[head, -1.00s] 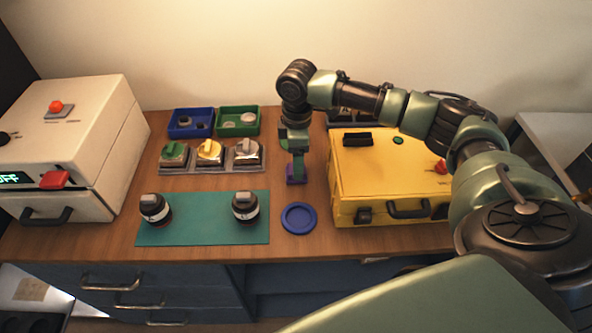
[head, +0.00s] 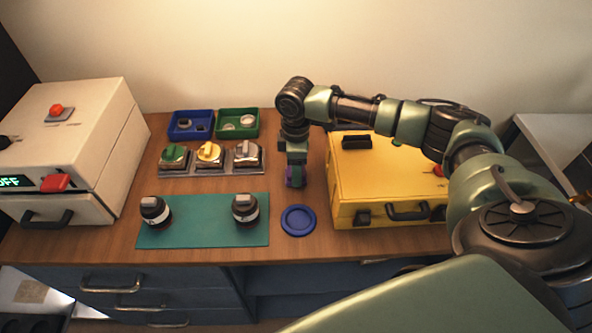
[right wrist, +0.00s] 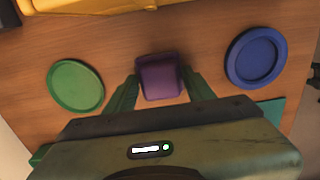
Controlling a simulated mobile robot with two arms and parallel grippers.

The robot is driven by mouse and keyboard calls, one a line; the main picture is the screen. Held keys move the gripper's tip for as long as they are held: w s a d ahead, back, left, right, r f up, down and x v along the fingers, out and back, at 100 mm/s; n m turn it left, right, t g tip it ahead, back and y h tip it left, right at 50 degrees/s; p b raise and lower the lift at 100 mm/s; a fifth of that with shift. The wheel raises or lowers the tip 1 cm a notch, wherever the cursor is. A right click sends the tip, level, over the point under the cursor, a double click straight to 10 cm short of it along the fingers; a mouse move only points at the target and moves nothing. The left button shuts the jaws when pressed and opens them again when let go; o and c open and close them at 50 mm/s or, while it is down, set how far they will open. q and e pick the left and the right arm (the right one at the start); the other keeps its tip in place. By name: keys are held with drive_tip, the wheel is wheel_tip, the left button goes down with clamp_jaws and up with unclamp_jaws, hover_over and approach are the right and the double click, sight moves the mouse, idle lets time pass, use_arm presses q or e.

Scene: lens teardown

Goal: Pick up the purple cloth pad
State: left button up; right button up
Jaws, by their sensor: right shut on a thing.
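The purple cloth pad (right wrist: 161,76) is between the two fingers of my right gripper (right wrist: 160,88) in the right wrist view. The fingers press on it from both sides. In the head view, my right gripper (head: 295,178) points down between the knob row and the yellow case, and the purple pad is mostly hidden by the fingers. I cannot tell for certain whether the pad is clear of the table. My left gripper is not in view.
A blue round dish (head: 298,220) lies just in front, and a green round dish (right wrist: 75,86) shows in the right wrist view. The yellow case (head: 375,185) stands close on the right. A teal mat (head: 200,225) with two dark lens barrels lies at left.

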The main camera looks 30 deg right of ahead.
wheel_tip(320, 180, up, 20)
drive_tip(key=b, duration=0.2)
drive_tip(key=s+a+f+m, duration=0.4)
drive_tip(key=s+a+m, duration=0.1)
drive_tip(key=s+a, duration=0.1)
drive_tip(key=s+a+f+m, duration=0.3)
drive_tip(key=s+a+m, duration=0.3)
drive_tip(key=s+a, duration=0.1)
drive_tip(key=shift+s+a+f+m, duration=0.15)
drive_tip(key=shift+s+f+m, duration=0.2)
drive_tip(key=shift+s, duration=0.45)
